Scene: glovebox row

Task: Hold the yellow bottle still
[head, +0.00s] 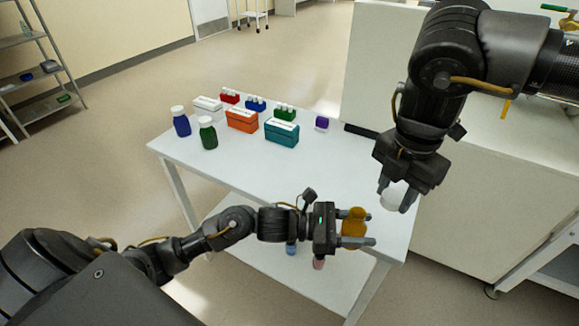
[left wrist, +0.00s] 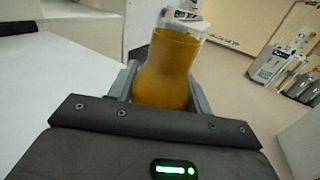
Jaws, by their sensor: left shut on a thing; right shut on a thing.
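The yellow bottle (head: 354,228) is an amber, waisted bottle between the fingers of my left gripper (head: 358,227), held above the near right end of the white table. In the left wrist view the bottle (left wrist: 166,75) stands slightly tilted between both fingers. A pale, translucent part shows at its top, and I cannot tell what it is. My right gripper (head: 396,202) points down, shut on a white round cap-like piece (head: 392,197). In the head view this piece is up and right of the bottle, apart from it.
The white table (head: 240,177) carries a blue bottle (head: 181,122), a green bottle (head: 208,133), an orange box (head: 242,120), a teal box (head: 282,132) and several small coloured items at its far side. A large pale cabinet (head: 470,190) stands to the right. The table's middle is clear.

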